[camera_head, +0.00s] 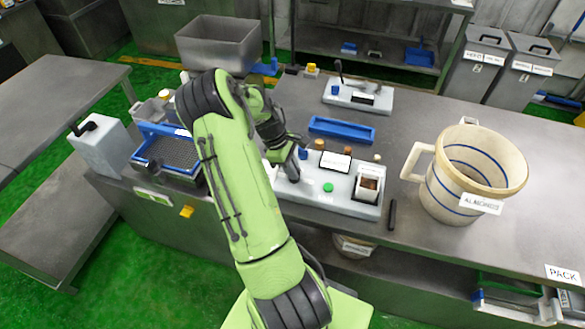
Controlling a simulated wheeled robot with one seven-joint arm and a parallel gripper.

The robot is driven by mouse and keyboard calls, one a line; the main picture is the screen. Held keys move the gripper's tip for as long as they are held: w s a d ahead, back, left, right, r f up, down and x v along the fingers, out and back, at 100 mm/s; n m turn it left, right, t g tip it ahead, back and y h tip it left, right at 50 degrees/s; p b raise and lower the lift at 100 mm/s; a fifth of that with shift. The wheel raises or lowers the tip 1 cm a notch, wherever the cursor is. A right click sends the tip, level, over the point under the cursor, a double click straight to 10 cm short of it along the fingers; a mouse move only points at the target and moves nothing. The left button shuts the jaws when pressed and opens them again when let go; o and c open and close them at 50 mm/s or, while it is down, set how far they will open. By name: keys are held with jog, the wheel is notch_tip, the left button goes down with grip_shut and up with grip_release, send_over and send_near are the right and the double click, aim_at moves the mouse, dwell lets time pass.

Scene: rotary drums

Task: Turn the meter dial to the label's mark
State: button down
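A light grey panel box (325,200) lies on the bench near its front edge. It carries a green button (328,187), a white label plate (335,163), a blue knob (303,153), a brown knob (320,144) and a small white container (368,184) with brown contents. I cannot tell which part is the meter dial, and the label's mark is too small to read. My dark gripper (291,170) points down at the panel's left end, just left of the blue knob. My arm hides part of that end. The fingertips are too small to show whether they hold anything.
A large cream jug (450,185) labelled ALMONDS stands right of the panel. A dark rod (392,214) lies between them. A blue tray (342,129) and a second grey panel (357,98) are behind. The bench's right side is mostly clear.

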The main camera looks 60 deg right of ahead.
jog(key=shift+m, duration=0.3)
jog(key=m, duration=0.2)
jog(key=m+y, duration=0.1)
jog(key=shift+d+m+y, duration=0.2)
jog(key=shift+m+y, duration=0.1)
jog(key=shift+m, duration=0.1)
jog(key=m, duration=0.2)
jog(key=m+y, duration=0.1)
jog(key=m, duration=0.1)
jog(key=shift+d+m+t+y, duration=0.1)
jog(key=shift+m+t+y, duration=0.2)
jog(key=shift+t, duration=0.1)
jog(key=m+t+y, duration=0.1)
jog(key=m, duration=0.3)
jog(key=shift+s+d+r, duration=0.1)
jog(key=shift+s, duration=0.05)
jog(key=m+t, duration=0.1)
jog(key=m, duration=0.3)
jog(key=shift+m+t+y+p, duration=0.3)
jog(key=shift+t+y+p, duration=0.05)
jog(key=shift+t+y, duration=0.05)
jog(key=shift+s, duration=0.1)
jog(key=c, duration=1.1)
grip_release()
